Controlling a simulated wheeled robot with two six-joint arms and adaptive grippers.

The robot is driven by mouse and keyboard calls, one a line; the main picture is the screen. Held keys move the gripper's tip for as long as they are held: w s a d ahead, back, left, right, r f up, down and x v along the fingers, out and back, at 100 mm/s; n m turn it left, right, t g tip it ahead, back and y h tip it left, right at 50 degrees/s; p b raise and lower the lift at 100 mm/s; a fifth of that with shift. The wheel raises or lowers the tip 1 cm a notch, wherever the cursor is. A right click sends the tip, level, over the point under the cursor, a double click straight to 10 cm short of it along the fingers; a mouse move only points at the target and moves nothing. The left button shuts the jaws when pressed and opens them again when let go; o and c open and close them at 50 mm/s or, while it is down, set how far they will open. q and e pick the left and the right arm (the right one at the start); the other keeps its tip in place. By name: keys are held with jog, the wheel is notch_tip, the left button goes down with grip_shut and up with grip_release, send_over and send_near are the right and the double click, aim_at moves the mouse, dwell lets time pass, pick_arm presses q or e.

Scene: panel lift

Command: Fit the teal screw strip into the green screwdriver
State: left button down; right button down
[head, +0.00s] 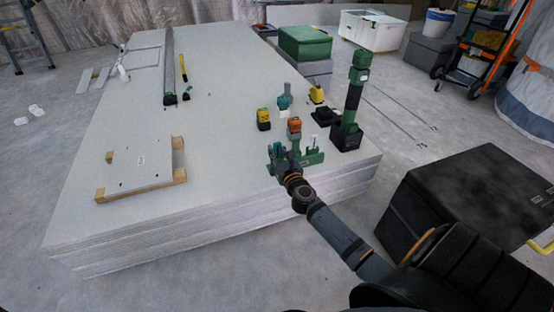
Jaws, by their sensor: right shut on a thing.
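A tall green and black tool, which looks like the green screwdriver (353,98), stands upright on a black block at the right corner of the panel stack. My right arm comes in from the lower right, and my right gripper (283,167) is at the stack's front edge. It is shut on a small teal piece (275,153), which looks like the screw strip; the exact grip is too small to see. The piece is apart from and left of the tall tool. A low green holder (312,158) is just right of my gripper. My left gripper is not in view.
An orange-topped tool (295,126), a yellow and black item (263,119) and a teal tool (285,98) stand close by on the panel stack (220,150). A board on wooden battens (142,166) lies left. A large black box (470,195) stands right.

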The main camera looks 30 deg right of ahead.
jog(key=shift+f, duration=0.35)
jog(key=c, duration=1.2)
grip_release()
jog(key=shift+o, duration=0.2)
